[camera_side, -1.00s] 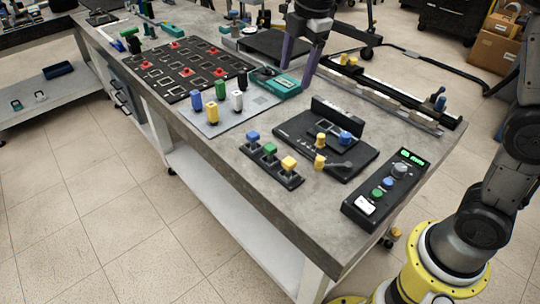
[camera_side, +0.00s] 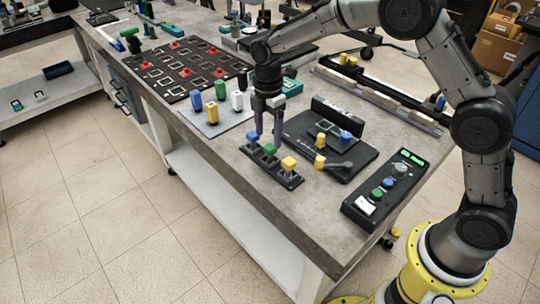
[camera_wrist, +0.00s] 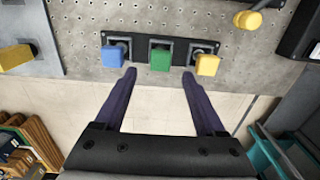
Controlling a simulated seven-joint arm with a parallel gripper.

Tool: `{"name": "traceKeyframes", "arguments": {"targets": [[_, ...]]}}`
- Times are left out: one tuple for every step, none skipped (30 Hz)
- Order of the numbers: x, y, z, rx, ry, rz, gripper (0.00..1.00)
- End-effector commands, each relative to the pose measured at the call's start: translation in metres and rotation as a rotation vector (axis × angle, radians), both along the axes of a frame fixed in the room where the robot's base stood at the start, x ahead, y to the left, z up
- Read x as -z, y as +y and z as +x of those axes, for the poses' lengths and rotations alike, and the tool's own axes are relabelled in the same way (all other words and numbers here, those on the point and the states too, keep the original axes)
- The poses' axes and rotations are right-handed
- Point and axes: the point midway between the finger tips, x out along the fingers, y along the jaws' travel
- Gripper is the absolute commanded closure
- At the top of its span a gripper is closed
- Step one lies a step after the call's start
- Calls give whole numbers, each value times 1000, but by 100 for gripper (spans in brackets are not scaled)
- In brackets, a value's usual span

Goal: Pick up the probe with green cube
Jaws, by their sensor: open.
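The probe with the green cube (camera_side: 269,149) stands in the middle of a dark three-place holder (camera_side: 285,177). A blue-cube probe (camera_side: 253,136) and a yellow-cube probe (camera_side: 288,163) stand on either side of it. In the wrist view the green cube (camera_wrist: 160,59) lies ahead of my gripper (camera_wrist: 159,72), roughly centred between the fingertips, with the blue cube (camera_wrist: 112,56) left and the yellow cube (camera_wrist: 207,65) right. In the side view my gripper (camera_side: 267,140) is open, its purple fingers pointing down close to the green cube. Contact cannot be told.
A plate with several coloured pegs (camera_side: 212,112) is left of my gripper. A dark fixture (camera_side: 345,165) with yellow and blue parts is right, and a control box (camera_side: 387,190) stands nearer the front. The table's front edge runs close to the holder.

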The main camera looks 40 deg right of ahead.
Motion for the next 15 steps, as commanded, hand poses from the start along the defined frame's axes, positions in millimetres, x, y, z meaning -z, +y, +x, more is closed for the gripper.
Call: {"name": "traceKeyframes", "arguments": {"targets": [[3,0,0,0,0,0,28],[4,0,0,0,0,0,28],[6,-1,0,0,0,0,28],[9,-1,0,1,1,0,28],[12,-2,-1,1,2,0,28],[17,-3,-1,1,3,0,28],[22,-4,-1,1,3,0,28],[27,-4,-1,1,4,-1,28],[33,-6,-1,1,3,0,28],[37,-7,-1,2,4,0,28],[41,-6,-1,1,4,0,28],[46,-6,-1,1,2,0,28],[49,-6,-1,1,3,0,28],[51,-6,-1,1,2,0,28],[54,-6,-1,1,1,0,28]]}}
